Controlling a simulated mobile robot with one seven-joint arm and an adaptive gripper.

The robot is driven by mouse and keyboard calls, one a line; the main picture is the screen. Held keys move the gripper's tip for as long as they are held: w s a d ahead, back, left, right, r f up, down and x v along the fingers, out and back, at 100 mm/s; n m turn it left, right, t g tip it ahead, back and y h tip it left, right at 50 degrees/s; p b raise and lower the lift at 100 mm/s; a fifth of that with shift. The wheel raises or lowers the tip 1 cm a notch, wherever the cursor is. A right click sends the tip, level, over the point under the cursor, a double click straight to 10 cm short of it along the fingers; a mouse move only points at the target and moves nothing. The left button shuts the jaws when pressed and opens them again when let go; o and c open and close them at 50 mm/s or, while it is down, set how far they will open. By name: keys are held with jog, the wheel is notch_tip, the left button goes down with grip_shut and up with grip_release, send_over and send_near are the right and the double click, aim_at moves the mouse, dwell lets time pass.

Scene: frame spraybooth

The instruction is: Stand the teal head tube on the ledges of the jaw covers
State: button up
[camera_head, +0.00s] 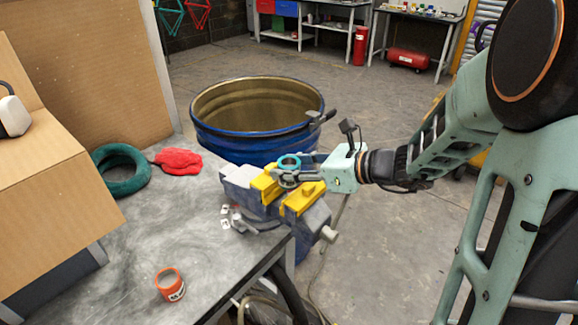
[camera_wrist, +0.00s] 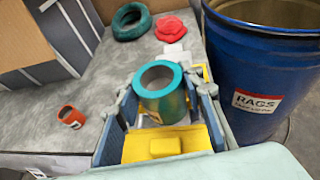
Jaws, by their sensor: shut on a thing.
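The teal head tube (camera_head: 289,161) is a short open ring, upright, with its open top showing; it also appears in the wrist view (camera_wrist: 163,90). My gripper (camera_head: 291,172) reaches in from the right and is shut on it, one finger at each side. The tube is over the gap between the yellow jaw covers (camera_head: 305,196) of the vise at the bench corner. The near cover shows in the wrist view (camera_wrist: 166,145). The tube's lower edge and the ledges are hidden, so I cannot tell whether they touch.
A blue drum (camera_head: 250,140) labelled RAGS stands just behind the vise. On the grey bench (camera_head: 130,245) are an orange cup (camera_head: 170,285), a dark teal ring (camera_head: 122,172) and a red cloth (camera_head: 180,161). The bench middle is clear.

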jog(key=shift+f+b, duration=0.75)
jog(key=shift+f, duration=0.15)
jog(key=o, duration=1.4)
jog(key=v, duration=1.2)
